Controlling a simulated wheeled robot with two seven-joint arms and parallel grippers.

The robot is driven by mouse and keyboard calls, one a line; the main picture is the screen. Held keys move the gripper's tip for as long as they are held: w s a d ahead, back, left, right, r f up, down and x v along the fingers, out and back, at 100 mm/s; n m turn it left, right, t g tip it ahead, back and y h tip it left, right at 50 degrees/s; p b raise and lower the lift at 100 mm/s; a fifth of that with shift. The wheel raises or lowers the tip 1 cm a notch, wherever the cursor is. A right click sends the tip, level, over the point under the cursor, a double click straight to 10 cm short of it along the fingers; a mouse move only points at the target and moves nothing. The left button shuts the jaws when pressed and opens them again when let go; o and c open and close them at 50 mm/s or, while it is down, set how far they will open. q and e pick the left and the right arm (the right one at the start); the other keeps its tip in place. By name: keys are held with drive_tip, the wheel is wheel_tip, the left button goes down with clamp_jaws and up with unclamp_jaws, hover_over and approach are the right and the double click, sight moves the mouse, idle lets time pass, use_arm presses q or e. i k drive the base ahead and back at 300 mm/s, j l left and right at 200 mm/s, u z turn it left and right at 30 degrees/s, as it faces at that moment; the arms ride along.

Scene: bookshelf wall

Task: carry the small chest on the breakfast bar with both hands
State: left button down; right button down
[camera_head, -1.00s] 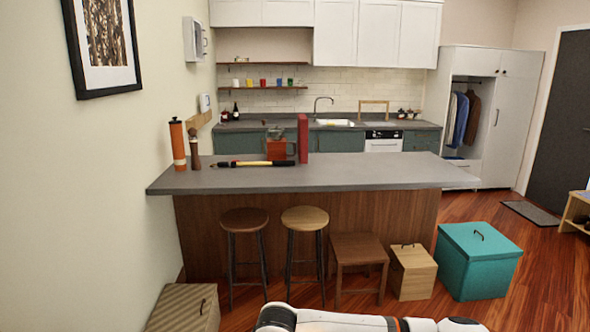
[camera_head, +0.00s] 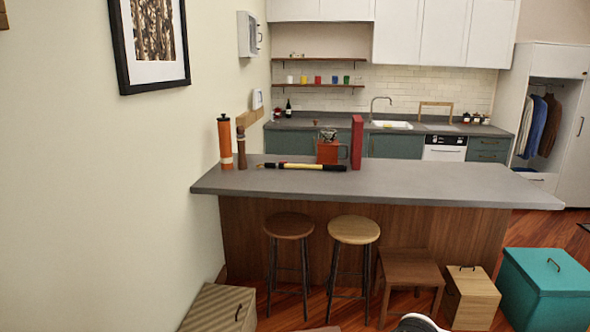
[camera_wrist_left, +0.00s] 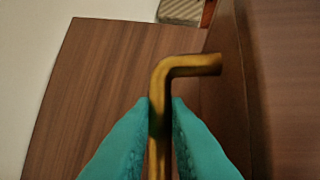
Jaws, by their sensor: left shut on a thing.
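My left gripper (camera_wrist_left: 160,112) shows in the left wrist view, its two teal fingers shut on a bent brass handle (camera_wrist_left: 185,66). Dark brown wood with a curved edge (camera_wrist_left: 285,90) stands close on the right of that view, and a flat brown wood panel (camera_wrist_left: 100,90) lies on the left. I cannot tell for sure which of these is the small chest. The breakfast bar (camera_head: 420,187) has a grey top and a brown wood front. A thin brown sliver (camera_head: 318,329) shows at the bottom edge of the head view. My right gripper is not in view.
On the bar are an orange mill (camera_head: 225,142), a dark mill (camera_head: 241,148), a long yellow-black tool (camera_head: 300,166), a red grinder (camera_head: 328,152) and a red box (camera_head: 357,142). The right half is bare. Stools (camera_head: 289,226), boxes (camera_head: 470,298) and a striped chest (camera_head: 220,308) stand before it.

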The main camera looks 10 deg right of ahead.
sight(296, 179)
drive_tip(key=i+l, duration=0.25)
drive_tip(key=i, duration=0.2)
drive_tip(key=i+l, duration=0.25)
drive_tip(key=i, duration=0.25)
drive_tip(key=i+l, duration=0.25)
drive_tip(key=i, duration=0.2)
drive_tip(key=i+l, duration=0.25)
drive_tip(key=i, duration=0.25)
